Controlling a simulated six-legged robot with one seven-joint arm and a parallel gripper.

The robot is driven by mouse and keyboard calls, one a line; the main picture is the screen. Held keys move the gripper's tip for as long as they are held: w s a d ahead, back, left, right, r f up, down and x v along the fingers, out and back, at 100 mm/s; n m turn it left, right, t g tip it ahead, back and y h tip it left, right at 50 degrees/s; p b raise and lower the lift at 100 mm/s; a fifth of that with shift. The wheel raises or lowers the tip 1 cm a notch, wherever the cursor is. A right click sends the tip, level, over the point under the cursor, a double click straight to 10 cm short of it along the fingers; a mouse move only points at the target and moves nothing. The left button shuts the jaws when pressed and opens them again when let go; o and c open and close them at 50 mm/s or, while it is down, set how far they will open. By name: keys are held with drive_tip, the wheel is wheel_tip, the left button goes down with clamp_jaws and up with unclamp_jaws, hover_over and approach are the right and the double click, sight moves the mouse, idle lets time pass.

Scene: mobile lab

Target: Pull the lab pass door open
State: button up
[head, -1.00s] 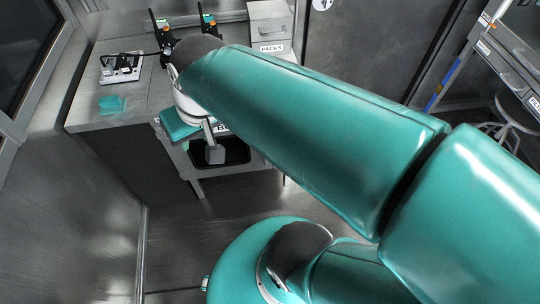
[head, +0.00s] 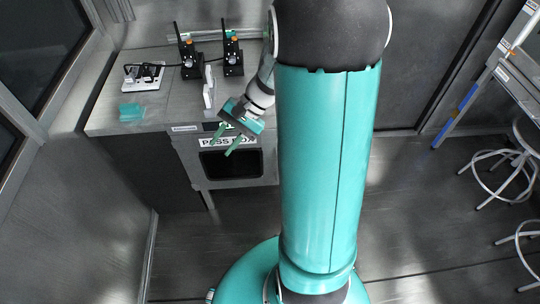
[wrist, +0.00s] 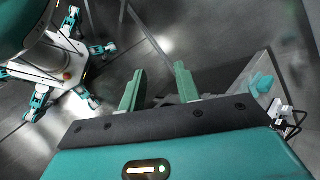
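The lab pass door (head: 230,185) is the grey front panel with a dark rounded window (head: 230,163), below the "PASS BOX" label (head: 213,142) on the counter front. It looks closed; I cannot make out its handle. My gripper (head: 223,146) is in front of and above the door's upper part, tilted down to the left, its green fingers overlapping the label in the picture. The fingers look apart from the door. In the wrist view my gripper (wrist: 160,72) is open with nothing between the fingers; the door is not clear there.
The counter (head: 160,115) carries a white device (head: 143,77), a teal pad (head: 131,112) and two black radio-like units (head: 189,62). A dark window and wall close off the left. Stools (head: 505,165) stand at the right. Floor in front of the counter is clear.

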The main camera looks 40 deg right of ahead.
drive_tip(key=w+d+f+m+t+y, duration=0.25)
drive_tip(key=d+f+m+t, duration=0.85)
drive_tip(key=d+f, duration=0.6)
drive_tip(key=s+d+f+m+t+h, duration=0.2)
drive_tip(key=s+f+m+h, duration=0.25)
drive_tip(key=f, duration=0.35)
drive_tip(key=s+d+f+m+t+h, duration=0.25)
drive_tip(key=f+m, duration=0.25)
drive_tip(key=f, duration=0.3)
drive_tip(key=s+d+f+m+t+h, duration=0.1)
drive_tip(key=s+d+f+m+h, duration=0.1)
drive_tip(key=s+f+m+h, duration=0.45)
drive_tip(key=w+f+n+y, duration=0.1)
drive_tip(key=w, duration=1.4)
drive_tip(key=shift+w+y, duration=0.3)
drive_tip(key=shift+w, duration=0.05)
drive_tip(key=shift+c, duration=0.4)
clamp_jaws()
